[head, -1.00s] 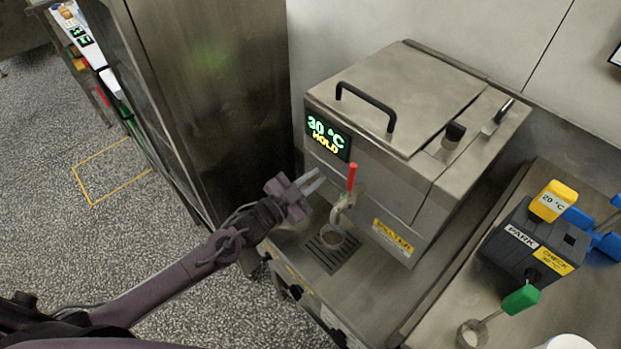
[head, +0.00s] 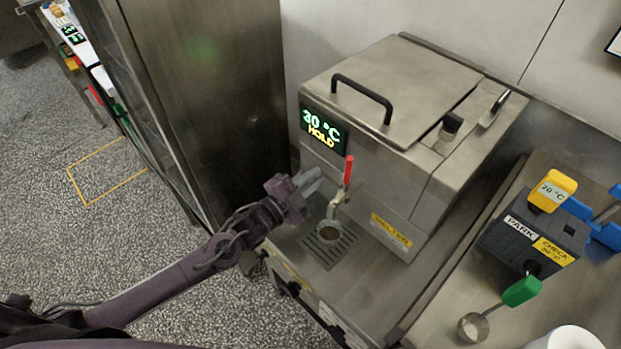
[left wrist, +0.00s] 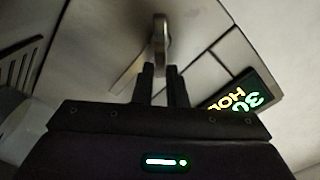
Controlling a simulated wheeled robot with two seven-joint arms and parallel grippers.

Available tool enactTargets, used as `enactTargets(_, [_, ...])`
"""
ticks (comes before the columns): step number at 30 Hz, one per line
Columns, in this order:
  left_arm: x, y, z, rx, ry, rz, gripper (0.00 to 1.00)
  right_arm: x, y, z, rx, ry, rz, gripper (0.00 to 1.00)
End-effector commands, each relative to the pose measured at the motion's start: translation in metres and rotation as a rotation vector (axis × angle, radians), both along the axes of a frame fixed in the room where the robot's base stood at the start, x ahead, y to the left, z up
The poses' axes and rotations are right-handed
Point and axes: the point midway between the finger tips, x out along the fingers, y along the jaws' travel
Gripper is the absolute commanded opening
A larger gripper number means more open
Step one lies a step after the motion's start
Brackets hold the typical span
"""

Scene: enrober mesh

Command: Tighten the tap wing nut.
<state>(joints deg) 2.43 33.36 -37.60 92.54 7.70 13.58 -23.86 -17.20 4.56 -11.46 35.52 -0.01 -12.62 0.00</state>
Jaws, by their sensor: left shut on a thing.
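The metal tap (head: 335,206) with its upright red lever (head: 348,172) sticks out from the front of the steel melter (head: 365,187). My left gripper (head: 314,180) comes in from the left beside the tap. In the left wrist view, the two dark fingers (left wrist: 161,72) are close together at a narrow grey metal piece, which I take for the tap wing nut (left wrist: 161,40). The gripper is shut on it. In the head view the wing nut is too small to make out. My right gripper is not in view.
A small cup (head: 328,233) stands on the drip grate (head: 327,252) under the tap. The display (head: 323,128) reads 30 °C HOLD. A tall steel cabinet (head: 215,90) stands left. At right are a dark PARK block (head: 530,240) and a green-handled ladle (head: 520,291).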

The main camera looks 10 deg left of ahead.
Motion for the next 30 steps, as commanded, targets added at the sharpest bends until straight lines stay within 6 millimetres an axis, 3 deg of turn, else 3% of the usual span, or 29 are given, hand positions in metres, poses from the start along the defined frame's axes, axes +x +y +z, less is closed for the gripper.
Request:
enactTargets(1, [-0.004, -0.003, -0.008, 0.031, -0.004, -0.009, 0.0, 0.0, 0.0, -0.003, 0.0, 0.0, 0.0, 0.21])
enactTargets(30, [-0.008, -0.006, -0.026, 0.486, -0.298, -0.01, 0.0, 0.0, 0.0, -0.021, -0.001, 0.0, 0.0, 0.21])
